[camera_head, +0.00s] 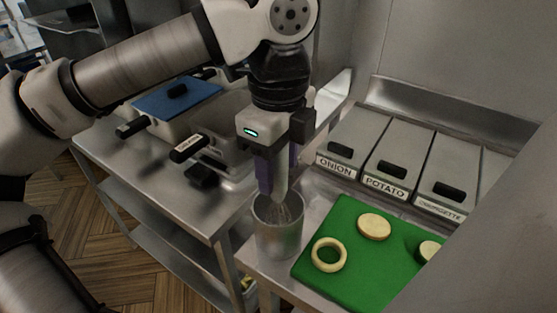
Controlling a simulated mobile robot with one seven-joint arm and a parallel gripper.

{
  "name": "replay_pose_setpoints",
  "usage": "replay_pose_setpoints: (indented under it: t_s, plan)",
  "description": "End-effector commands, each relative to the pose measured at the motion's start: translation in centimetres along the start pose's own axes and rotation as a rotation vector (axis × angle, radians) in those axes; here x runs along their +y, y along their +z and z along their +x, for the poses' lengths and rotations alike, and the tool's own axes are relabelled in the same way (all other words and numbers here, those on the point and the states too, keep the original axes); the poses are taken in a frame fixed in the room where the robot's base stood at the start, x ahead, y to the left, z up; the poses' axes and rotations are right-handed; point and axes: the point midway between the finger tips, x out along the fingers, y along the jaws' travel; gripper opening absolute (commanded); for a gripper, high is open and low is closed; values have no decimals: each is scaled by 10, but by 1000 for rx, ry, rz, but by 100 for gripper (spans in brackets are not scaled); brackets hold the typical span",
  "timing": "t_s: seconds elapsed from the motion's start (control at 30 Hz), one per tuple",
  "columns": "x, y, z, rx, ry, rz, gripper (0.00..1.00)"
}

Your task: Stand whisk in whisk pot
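The whisk (280,182) is upright, with its pale handle between the fingers of my gripper (279,174). My gripper points down and looks shut on the handle. The whisk's wire end is low inside the mouth of the metal whisk pot (278,240). The pot stands upright on the steel counter at its front left corner. The pot's wall hides the lower wires, so I cannot tell whether they touch the bottom. The fingers are just above the pot's rim.
A green board (345,230) with pale food slices and a ring lies right of the pot. Lidded bins labelled onion (342,150) and potato (395,165) stand behind. A wall panel rises at right.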

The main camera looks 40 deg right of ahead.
Motion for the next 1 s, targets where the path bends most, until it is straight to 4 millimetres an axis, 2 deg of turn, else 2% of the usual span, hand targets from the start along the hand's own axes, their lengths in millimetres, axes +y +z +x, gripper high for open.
replay_pose_setpoints:
  t_s: [0.23, 0.37, 0.47, 0.8, 1.0]
  plan:
    - [0, 0, 0, 0, 0, 0, 50]
    - [0, 0, -8, -1, 0, -1, 50]
    - [-1, 0, -24, -3, -3, -3, 50]
    - [-1, 0, -101, -1, -3, -2, 50]
    - [0, 0, -132, 1, -1, 2, 50]
